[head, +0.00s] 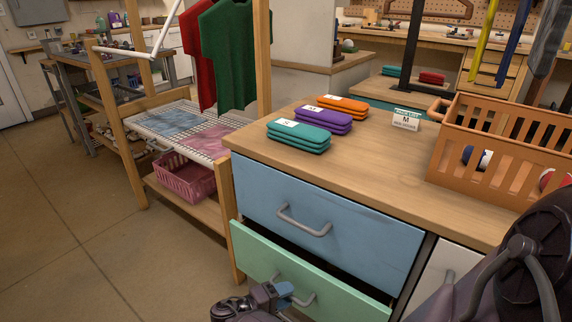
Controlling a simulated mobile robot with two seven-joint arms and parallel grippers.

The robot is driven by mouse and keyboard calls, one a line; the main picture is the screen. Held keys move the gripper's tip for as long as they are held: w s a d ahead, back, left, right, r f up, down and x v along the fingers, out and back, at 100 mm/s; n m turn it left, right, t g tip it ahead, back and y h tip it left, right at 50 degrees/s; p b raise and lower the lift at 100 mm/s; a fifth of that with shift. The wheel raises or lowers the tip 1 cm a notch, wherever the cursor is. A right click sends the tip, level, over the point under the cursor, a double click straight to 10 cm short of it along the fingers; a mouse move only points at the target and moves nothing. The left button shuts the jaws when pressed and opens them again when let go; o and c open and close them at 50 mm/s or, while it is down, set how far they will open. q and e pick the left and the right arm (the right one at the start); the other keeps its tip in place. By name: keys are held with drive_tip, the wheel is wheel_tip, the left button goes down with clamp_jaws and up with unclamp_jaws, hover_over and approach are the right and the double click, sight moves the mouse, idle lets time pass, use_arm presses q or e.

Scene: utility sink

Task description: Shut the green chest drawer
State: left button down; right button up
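The green drawer (251,256) is the lower drawer of the wooden-topped chest, below the blue drawer (352,223). It stands pulled out a little, with a dark gap showing above its front. Its grey bar handle (306,300) is partly hidden by my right gripper (283,291). That gripper is at the bottom of the head view, right in front of the green drawer's face, by the handle. I cannot tell whether it touches the handle or how its fingers stand. My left gripper is not in view.
On the chest top (375,172) lie folded teal (300,137), purple (325,120) and orange (343,105) cloths, a small sign (406,119) and an orange basket (480,165). The blue drawer is shut. A wooden rack (135,150) stands to the left; the floor in front is clear.

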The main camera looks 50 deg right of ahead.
sight(295, 282)
drive_tip(key=shift+s+d, duration=0.1)
drive_tip(key=shift+d, duration=0.25)
clamp_jaws()
drive_tip(key=shift+d, duration=2.15)
unclamp_jaws()
drive_tip(key=shift+d, duration=0.15)
drive_tip(key=shift+w, duration=0.2)
